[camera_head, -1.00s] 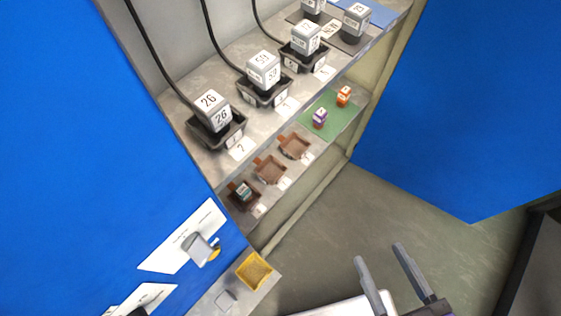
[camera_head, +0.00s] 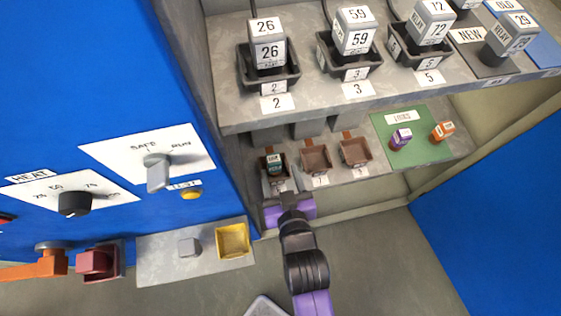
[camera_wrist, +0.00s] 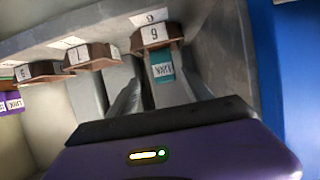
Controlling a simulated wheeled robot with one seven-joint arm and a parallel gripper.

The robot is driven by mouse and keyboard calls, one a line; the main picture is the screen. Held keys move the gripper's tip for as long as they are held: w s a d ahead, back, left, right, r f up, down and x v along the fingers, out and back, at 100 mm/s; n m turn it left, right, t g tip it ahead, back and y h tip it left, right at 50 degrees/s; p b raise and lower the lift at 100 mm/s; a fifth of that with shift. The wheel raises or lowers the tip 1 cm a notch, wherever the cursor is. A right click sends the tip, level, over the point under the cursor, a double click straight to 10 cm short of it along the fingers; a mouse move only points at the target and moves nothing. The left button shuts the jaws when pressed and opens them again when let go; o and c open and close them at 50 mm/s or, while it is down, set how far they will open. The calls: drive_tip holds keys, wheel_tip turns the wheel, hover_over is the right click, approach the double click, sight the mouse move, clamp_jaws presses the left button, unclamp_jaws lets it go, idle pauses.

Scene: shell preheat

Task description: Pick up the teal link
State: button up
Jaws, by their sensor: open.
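The teal link (camera_head: 273,163) sits upright in the leftmost brown tray (camera_head: 265,178) on the lower shelf. It also shows in the wrist view (camera_wrist: 161,67), hanging below the tray's label in that tilted picture and lying between my fingers in line of sight. My gripper (camera_head: 283,184) is open and empty, just in front of and below that tray. In the wrist view its fingers (camera_wrist: 157,88) point toward the link, apart from each other. I cannot tell how far short of the link the fingertips are.
A purple link (camera_head: 401,138) and an orange link (camera_head: 442,130) stand on a green mat (camera_head: 408,154). The upper shelf (camera_head: 229,112) overhangs. A blue panel (camera_head: 130,95) bounds the left; a yellow tray (camera_head: 233,240) is below.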

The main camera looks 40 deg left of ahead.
sight(272, 154)
drive_tip(key=shift+w+a+f, duration=0.1)
drive_tip(key=shift+a+f, duration=0.05)
drive_tip(key=shift+a, duration=0.4)
drive_tip(key=shift+x, duration=0.9)
drive_tip(key=b+x, duration=0.1)
drive_tip(key=x, duration=0.4)
drive_tip(key=shift+w+a+f, duration=0.15)
drive_tip(key=shift+a+f, duration=0.1)
drive_tip(key=shift+a, duration=0.1)
clamp_jaws()
